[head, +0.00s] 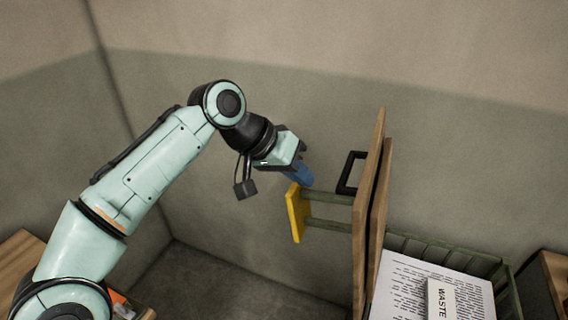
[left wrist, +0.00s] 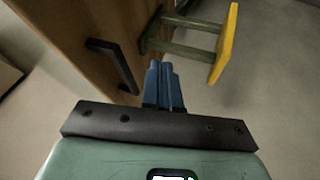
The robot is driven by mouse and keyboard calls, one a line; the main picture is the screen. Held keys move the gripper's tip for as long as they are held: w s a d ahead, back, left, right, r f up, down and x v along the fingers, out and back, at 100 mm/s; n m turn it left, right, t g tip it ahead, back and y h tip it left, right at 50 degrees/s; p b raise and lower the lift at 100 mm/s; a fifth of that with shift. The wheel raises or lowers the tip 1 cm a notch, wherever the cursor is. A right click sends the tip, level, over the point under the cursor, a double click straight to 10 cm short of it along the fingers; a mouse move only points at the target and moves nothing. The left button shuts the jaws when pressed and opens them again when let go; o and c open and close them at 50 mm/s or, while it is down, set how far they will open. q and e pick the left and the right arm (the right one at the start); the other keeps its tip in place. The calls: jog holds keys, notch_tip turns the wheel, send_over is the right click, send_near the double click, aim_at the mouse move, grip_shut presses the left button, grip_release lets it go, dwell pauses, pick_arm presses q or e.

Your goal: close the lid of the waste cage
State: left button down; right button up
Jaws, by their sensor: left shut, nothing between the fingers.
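The waste cage (head: 507,290) is a green barred bin at the lower right, with printed paper and a "WASTE" label (head: 441,299) at its top. Two wooden panels (head: 366,225) stand upright at its left side, seen nearly edge-on; they look like the raised lid. A black handle (head: 350,172) is on the panel's left face; it also shows in the left wrist view (left wrist: 113,65). Green bars (head: 328,198) run from the panel to a yellow plate (head: 296,212). My left gripper (head: 302,176) is shut and empty, with blue fingers (left wrist: 165,86), left of the handle and near the yellow plate. Contact cannot be told.
Walls stand close behind the arm and the cage. A wooden surface (head: 22,262) is at the lower left and another wooden edge (head: 556,277) at the far right. Bare floor (head: 235,285) lies between the arm and the cage.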

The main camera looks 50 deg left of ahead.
pick_arm(q)
jog(key=shift+w+d+r+p, duration=0.15)
jog(key=shift+w+d, duration=0.4)
jog(key=shift+d, duration=0.35)
jog(key=shift+w+d+r+p, duration=0.15)
jog(key=shift+w+d, duration=0.35)
jog(key=shift+d, duration=0.4)
